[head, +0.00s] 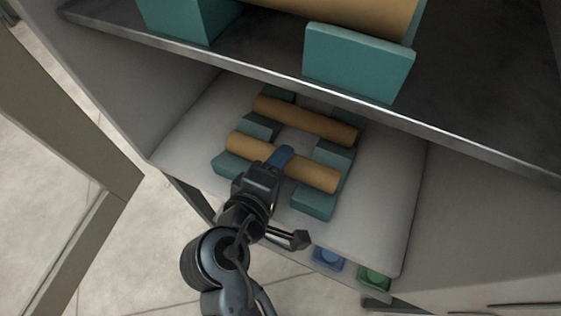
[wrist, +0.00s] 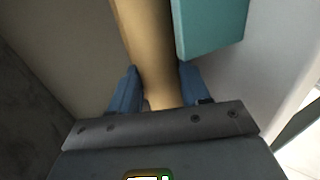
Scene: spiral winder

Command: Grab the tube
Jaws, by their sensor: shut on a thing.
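Two tan tubes lie across teal supports on the lower shelf. My gripper (head: 281,160) is at the middle of the front tube (head: 312,174), shut on it. The rear tube (head: 305,120) lies behind it, apart from my gripper. In the wrist view, the tube (wrist: 147,45) runs between the two blue fingers (wrist: 155,90) of my gripper. A teal support (wrist: 212,25) shows right beside the tube there. In the head view the front tube still appears at the level of its supports (head: 314,204); I cannot tell if it is lifted clear.
A larger tan tube (head: 350,12) rests up there on teal blocks (head: 358,62). A blue button (head: 329,258) and a green button (head: 374,277) sit on the front below the shelf.

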